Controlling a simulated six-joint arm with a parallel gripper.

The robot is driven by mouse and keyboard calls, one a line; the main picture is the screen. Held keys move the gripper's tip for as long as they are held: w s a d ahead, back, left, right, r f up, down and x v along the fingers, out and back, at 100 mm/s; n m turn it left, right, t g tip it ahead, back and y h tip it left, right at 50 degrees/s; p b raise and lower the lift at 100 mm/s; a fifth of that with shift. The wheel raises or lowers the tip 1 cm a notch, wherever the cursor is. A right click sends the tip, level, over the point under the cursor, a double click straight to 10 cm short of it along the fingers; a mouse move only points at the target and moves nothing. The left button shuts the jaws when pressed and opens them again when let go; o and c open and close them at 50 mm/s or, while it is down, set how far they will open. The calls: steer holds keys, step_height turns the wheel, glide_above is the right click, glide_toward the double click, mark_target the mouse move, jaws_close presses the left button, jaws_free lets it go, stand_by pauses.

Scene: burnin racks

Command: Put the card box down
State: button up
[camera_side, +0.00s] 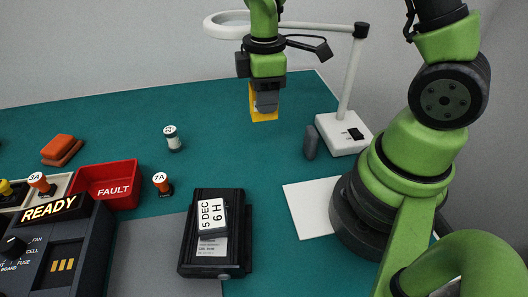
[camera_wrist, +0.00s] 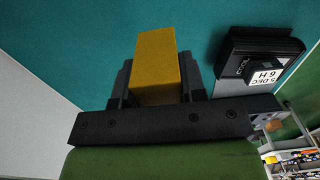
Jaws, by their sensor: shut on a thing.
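The card box is a yellow block. In the side view the yellow card box (camera_side: 257,108) is at my gripper (camera_side: 266,100), over the back part of the green table mat. In the wrist view the card box (camera_wrist: 156,62) sits between the two dark fingers of my gripper (camera_wrist: 157,88), which is shut on it. Part of the box is hidden by a finger in the side view. I cannot tell exactly how high it is above the mat.
A black device (camera_side: 216,255) with a white "5 DEC 6 H" block (camera_side: 212,217) lies at front centre. A red FAULT bin (camera_side: 107,197) and READY panel (camera_side: 70,250) are left. A lamp base (camera_side: 343,132) and white sheet (camera_side: 311,207) are right. The green mat (camera_side: 230,150) is clear mid-table.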

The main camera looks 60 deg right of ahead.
step_height(320, 180, down, 11)
steer(key=shift+r, duration=0.1)
stand_by(0.4)
steer(key=o, duration=0.9)
step_height(320, 180, up, 12)
steer(key=shift+f, duration=0.1)
steer(key=s+a+r+m+t, duration=0.1)
steer(key=s+r+m+t, duration=0.1)
steer(key=s+r+m, duration=0.2)
steer(key=s+a+r+m+t+y, duration=0.1)
steer(key=s+a+r+m+t, duration=0.1)
steer(key=s+r+m, duration=0.2)
steer(key=s+a+r+m+t+y, duration=0.1)
steer(key=s+a+r+m+t, duration=0.1)
steer(key=r, duration=0.7)
steer(key=shift+s+a+m+t, duration=0.1)
steer(key=shift+s+m+t, duration=0.2)
steer(key=shift+s+m, duration=0.4)
steer(key=shift+s+m+t, duration=0.3)
steer(key=shift+s+m, duration=0.05)
steer(key=shift+m, duration=0.55)
